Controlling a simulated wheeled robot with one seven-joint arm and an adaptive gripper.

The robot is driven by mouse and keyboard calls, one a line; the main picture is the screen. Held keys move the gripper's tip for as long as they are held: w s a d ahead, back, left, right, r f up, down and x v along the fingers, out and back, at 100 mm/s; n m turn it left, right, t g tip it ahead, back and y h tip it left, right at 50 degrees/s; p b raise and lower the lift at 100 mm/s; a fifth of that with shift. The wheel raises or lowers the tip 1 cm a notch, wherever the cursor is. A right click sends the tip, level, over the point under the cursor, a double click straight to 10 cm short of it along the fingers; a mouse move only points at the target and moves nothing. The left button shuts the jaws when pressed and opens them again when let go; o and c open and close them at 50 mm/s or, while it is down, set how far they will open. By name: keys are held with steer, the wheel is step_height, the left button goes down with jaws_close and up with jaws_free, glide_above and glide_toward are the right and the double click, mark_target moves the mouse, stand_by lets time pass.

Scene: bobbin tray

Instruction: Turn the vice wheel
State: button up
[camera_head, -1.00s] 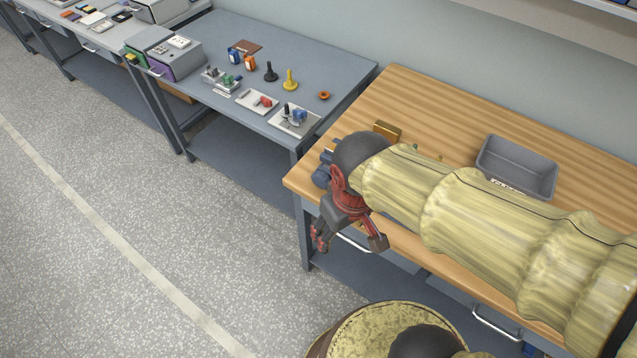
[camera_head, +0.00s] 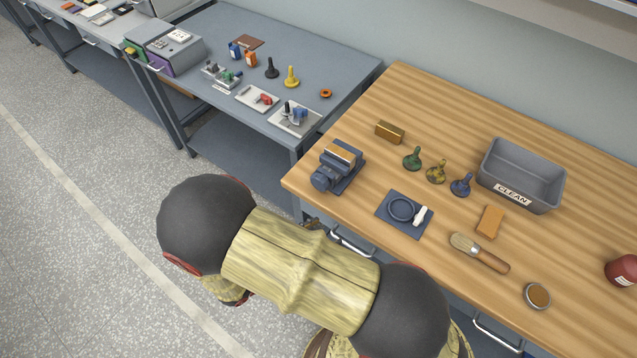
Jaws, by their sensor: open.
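The blue vice (camera_head: 342,160) stands at the left front corner of the wooden bench, with a tan block or plate across its top. Its round blue wheel (camera_head: 321,181) faces the front left, near the bench edge, and nothing touches it. My arm lies folded in front of the bench, left and below the vice. My gripper is hidden behind my own arm. A small dark piece shows past the arm near the bench's front edge, but I cannot tell what it is.
On the wooden bench (camera_head: 400,85) are a brass block (camera_head: 389,132), several bobbin-like pieces, a blue mat (camera_head: 388,222) with a ring, a grey CLEAN tray (camera_head: 550,180), an orange block (camera_head: 489,221), a brush (camera_head: 480,252) and a round tin (camera_head: 537,295). A grey bench adjoins at left.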

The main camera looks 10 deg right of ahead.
mark_target(317, 186)
steer(key=w+a+r+n+t, duration=0.4)
steer(key=w+a+t, duration=0.1)
steer(key=w, duration=0.3)
steer(key=b+x, duration=0.1)
steer(key=x, duration=0.7)
steer(key=shift+s, duration=0.1)
steer(key=shift+c, duration=0.4)
steer(key=c, duration=1.1)
